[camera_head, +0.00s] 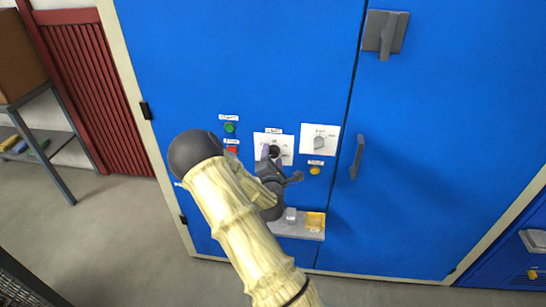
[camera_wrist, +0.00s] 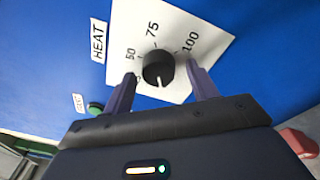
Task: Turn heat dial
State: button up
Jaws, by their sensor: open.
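The heat dial is a black round knob (camera_wrist: 158,69) on a white plate (camera_wrist: 178,33) marked 50, 75 and 100, beside a HEAT label (camera_wrist: 98,41). Its white pointer line points down in the wrist view, away from 75. My gripper (camera_wrist: 160,77) is open, with one purple-grey finger on each side of the knob. I cannot tell if the fingers touch it. In the head view my gripper (camera_head: 269,156) is at the dial plate (camera_head: 286,141) and partly hides the knob.
The blue cabinet front (camera_head: 270,60) also carries a green button (camera_head: 229,127), a red button (camera_head: 231,149), a second dial (camera_head: 319,142) and a yellow button (camera_head: 314,170). A door handle (camera_head: 357,157) sticks out to the right. A small ledge (camera_head: 297,232) lies below.

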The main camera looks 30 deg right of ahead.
jog(key=c, duration=1)
